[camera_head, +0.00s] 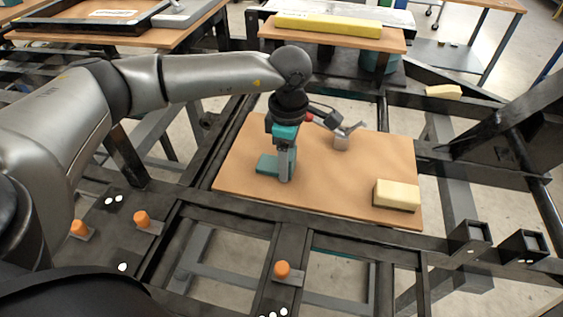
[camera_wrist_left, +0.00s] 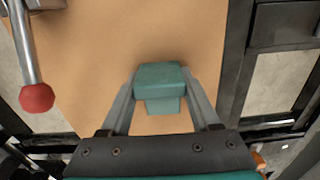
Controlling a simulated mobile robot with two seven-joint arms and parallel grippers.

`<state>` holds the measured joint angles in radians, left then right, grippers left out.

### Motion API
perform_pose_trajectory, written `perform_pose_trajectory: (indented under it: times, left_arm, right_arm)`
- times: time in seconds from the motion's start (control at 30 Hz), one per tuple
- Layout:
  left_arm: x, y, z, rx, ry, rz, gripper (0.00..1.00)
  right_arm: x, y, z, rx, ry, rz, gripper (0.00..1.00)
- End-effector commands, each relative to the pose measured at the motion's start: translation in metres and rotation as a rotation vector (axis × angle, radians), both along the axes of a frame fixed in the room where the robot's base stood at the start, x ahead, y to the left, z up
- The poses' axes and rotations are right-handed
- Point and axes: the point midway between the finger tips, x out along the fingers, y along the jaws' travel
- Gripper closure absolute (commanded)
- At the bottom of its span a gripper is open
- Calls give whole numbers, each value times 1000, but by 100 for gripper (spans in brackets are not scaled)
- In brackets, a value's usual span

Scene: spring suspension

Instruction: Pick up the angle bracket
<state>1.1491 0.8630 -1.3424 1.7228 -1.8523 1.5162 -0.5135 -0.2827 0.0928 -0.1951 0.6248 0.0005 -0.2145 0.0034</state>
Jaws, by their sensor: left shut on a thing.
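The teal angle bracket (camera_head: 267,164) is at the left-middle of the wooden board (camera_head: 240,172) in the head view. My left gripper (camera_head: 285,176) points down, with its grey fingers on either side of the bracket. In the left wrist view the bracket (camera_wrist_left: 162,78) sits between the two fingers of my left gripper (camera_wrist_left: 161,96), which is shut on it. The bracket is at or close to the board surface; I cannot tell whether it touches. The fingers hide part of it. My right gripper is not in view.
A grey metal fixture (camera_head: 341,140) with a red-knobbed lever (camera_wrist_left: 37,98) stands close by the gripper. A pale yellow block (camera_head: 397,194) lies at the board's right front. Black frame beams surround the board. Orange-capped pegs (camera_head: 283,269) stand in front. The board's middle is clear.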

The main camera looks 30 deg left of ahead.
Motion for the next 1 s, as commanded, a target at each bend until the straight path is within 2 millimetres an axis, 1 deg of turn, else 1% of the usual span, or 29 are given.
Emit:
perform_pose_trajectory:
  times: [0.03, 0.2, 0.3, 0.57, 0.73, 0.87, 0.97, 1.0]
  left_arm:
    - [0, 0, 0, 0, 0, 0, 71]
    - [0, 0, 0, 0, 0, 0, 90]
    - [0, 0, 0, 0, 0, 0, 100]
    - [0, 0, 1, -1, -1, 0, 100]
    - [1, 0, 7, -1, -2, 0, 100]
    - [1, 0, 22, -2, -5, 1, 100]
    - [1, 0, 39, -2, -6, 0, 100]
    - [1, 0, 47, -2, -6, 1, 100]
  right_arm:
    - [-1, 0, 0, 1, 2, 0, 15]
    - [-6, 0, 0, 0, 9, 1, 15]
    - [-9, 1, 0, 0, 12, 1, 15]
    - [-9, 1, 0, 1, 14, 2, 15]
    - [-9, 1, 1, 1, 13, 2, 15]
    - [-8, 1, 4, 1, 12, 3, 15]
    - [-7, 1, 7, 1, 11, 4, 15]
    - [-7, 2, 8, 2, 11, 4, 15]
